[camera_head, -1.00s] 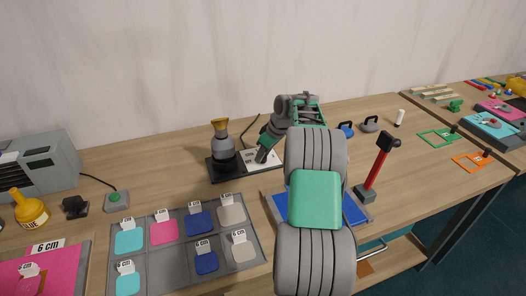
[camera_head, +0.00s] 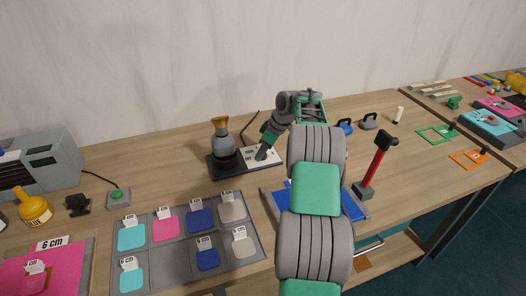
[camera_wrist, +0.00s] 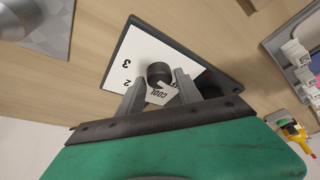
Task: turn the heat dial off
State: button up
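The heat dial is a round black knob (camera_wrist: 160,73) on a white panel (camera_wrist: 135,56) with printed numbers, among them a 2 and a 3. In the wrist view my gripper (camera_wrist: 161,82) has its two grey fingers apart, one on each side of the knob, with small gaps showing. I cannot tell whether the fingertips reach down around it. In the head view my gripper (camera_head: 263,154) is over the white panel (camera_head: 276,152) of the black burner base (camera_head: 236,171), and hides the dial. A grey vessel with a gold top (camera_head: 221,141) stands on the base's left part.
A grey tray (camera_head: 176,255) with coloured labelled pieces lies in front. A green-button box (camera_head: 119,197) and yellow glue bottle (camera_head: 34,208) are left. The wall is close behind.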

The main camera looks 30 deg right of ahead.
jog(key=shift+o, duration=1.2)
jog(key=v, duration=0.7)
jog(key=shift+r, duration=0.4)
jog(key=shift+s+d, duration=0.1)
